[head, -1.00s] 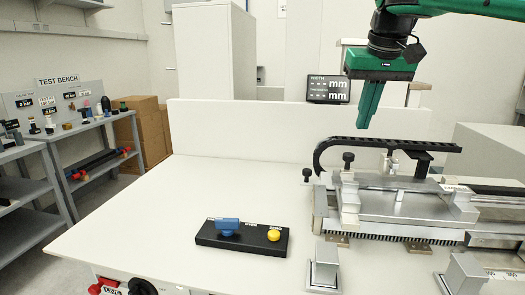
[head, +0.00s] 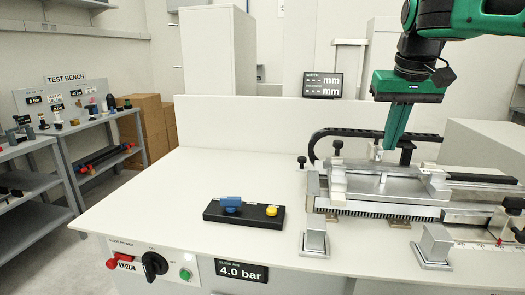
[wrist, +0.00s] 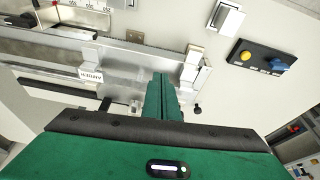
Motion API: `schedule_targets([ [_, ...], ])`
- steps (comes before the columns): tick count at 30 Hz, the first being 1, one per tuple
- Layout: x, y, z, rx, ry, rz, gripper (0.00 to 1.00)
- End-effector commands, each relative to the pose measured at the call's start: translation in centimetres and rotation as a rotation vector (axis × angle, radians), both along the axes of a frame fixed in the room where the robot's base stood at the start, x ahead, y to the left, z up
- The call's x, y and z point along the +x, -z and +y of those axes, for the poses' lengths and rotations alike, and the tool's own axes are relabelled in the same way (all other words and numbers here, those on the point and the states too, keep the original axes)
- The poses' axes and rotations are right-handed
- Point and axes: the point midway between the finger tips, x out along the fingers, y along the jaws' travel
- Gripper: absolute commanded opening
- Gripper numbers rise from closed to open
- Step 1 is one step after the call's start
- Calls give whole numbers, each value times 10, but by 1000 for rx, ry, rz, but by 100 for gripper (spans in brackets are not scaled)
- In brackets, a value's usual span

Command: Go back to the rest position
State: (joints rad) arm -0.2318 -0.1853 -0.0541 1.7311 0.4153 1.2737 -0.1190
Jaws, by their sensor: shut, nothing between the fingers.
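My gripper (head: 394,138) is green and points down over the back part of the metal slide fixture (head: 385,187) on the white bench. Its fingers are shut together with nothing between them. In the wrist view the closed fingers (wrist: 162,95) show above the silver fixture plate (wrist: 135,65). The fingertips overlap the fixture in both views, so I cannot tell the exact gap below them.
A black control box (head: 243,214) with a blue knob and yellow button lies left of the fixture. A display (head: 322,85) stands behind. A black cable chain (head: 345,132) runs along the fixture's back. The bench's left part (head: 150,195) is clear.

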Motion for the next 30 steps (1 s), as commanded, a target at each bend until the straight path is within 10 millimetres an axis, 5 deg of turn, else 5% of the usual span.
schedule_targets([
  [8,-52,59,-61,-3,112,75,0],
  [15,-150,151,-118,33,269,180,0],
  [24,-258,240,-126,113,412,274,0],
  [30,-275,256,-122,130,432,289,0],
])
